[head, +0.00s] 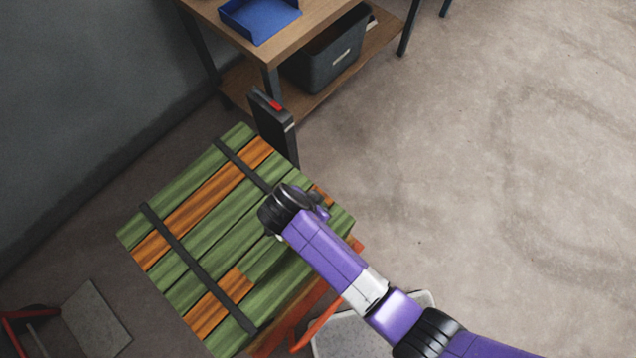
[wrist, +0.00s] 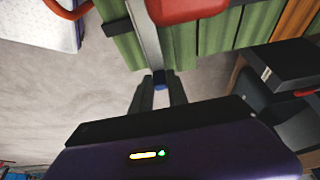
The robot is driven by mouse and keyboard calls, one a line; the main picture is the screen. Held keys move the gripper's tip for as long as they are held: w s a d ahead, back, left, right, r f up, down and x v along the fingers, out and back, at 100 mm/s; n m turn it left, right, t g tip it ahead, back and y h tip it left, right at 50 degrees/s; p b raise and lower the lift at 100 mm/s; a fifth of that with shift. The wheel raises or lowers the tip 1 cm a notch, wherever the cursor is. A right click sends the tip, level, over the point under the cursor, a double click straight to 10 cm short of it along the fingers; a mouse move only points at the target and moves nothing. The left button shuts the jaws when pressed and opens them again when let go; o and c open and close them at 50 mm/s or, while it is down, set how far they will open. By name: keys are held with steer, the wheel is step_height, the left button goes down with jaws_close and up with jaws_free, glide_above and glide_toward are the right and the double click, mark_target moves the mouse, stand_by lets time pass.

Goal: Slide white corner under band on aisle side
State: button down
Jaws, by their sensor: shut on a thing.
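A stack of green and orange boards (head: 205,215) is bound by two black bands, a nearer one (head: 195,262) and a farther one (head: 238,162). My gripper sits at the stack's right side in the head view, where my wrist hides its fingers and part of the farther band. In the wrist view my gripper (wrist: 159,84) is shut on a small blue part. A pale grey-white strip (wrist: 146,38), which looks like the white corner, runs from the fingertips up against the board side. A black band (wrist: 118,28) shows beside it. I cannot tell whether the strip is under a band.
A red block-like thing (wrist: 187,8) is close above the fingers. A dark upright box (head: 272,118) stands behind the stack. A wooden bench (head: 305,30) holds a blue tray (head: 260,20), with a dark bin (head: 328,55) below. A pale container (head: 345,338) stands near my arm. The floor right is clear.

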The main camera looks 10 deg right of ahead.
steer(key=shift+f+b, duration=1.1)
steer(key=shift+f, duration=0.15)
steer(key=shift+s+a+p, duration=0.1)
steer(key=shift+s+a, duration=0.35)
steer(key=shift+a, duration=0.25)
steer(key=shift+s+a+p, duration=0.15)
steer(key=shift+s+a, duration=0.25)
steer(key=shift+a, duration=0.35)
steer(key=shift+s+a+p, duration=0.1)
steer(key=shift+s+a, duration=0.35)
steer(key=shift+a, duration=0.25)
steer(key=c, duration=1.2)
jaws_free()
steer(key=shift+a+r, duration=0.1)
steer(key=shift+r, duration=0.05)
